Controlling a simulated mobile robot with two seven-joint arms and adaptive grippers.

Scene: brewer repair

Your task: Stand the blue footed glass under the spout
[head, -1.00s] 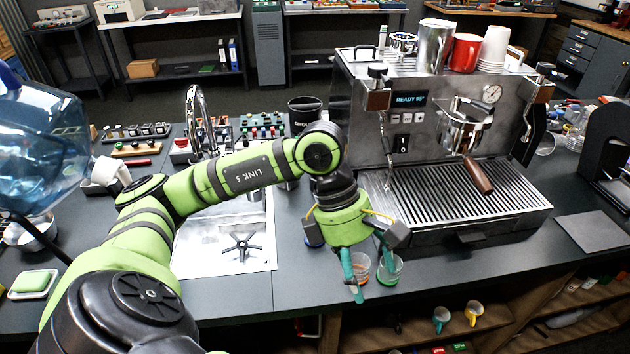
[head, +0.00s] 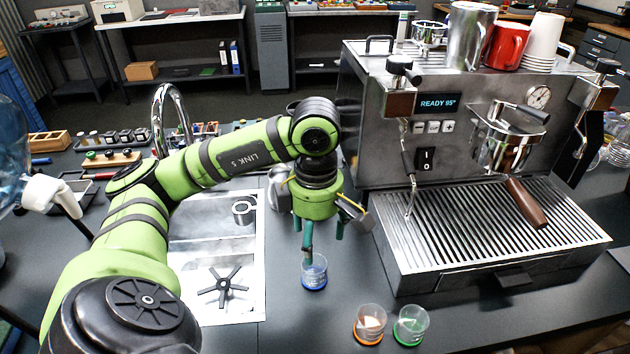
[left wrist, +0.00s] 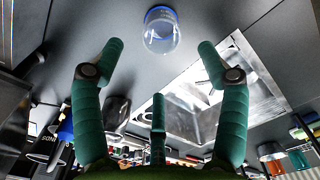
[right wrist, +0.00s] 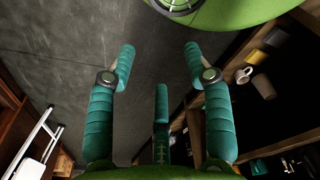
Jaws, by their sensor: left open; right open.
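The blue footed glass (head: 314,274) is clear with a blue base and stands upright on the dark counter between the sink and the espresso machine. My left gripper (head: 322,238) is open, just behind and above it in the head view, with a finger overlapping the glass there. In the left wrist view the glass (left wrist: 161,30) sits beyond the open fingertips (left wrist: 158,50), with nothing between them. The espresso machine's portafilter spout area (head: 503,150) is over the ridged drip tray (head: 490,226). My right gripper (right wrist: 159,58) is open and empty over the floor.
An orange-footed glass (head: 369,324) and a green-footed glass (head: 411,325) stand near the counter's front edge. A sink (head: 255,275) is left of the blue glass. A steam wand (head: 410,190) hangs at the machine's left side. The drip tray is empty.

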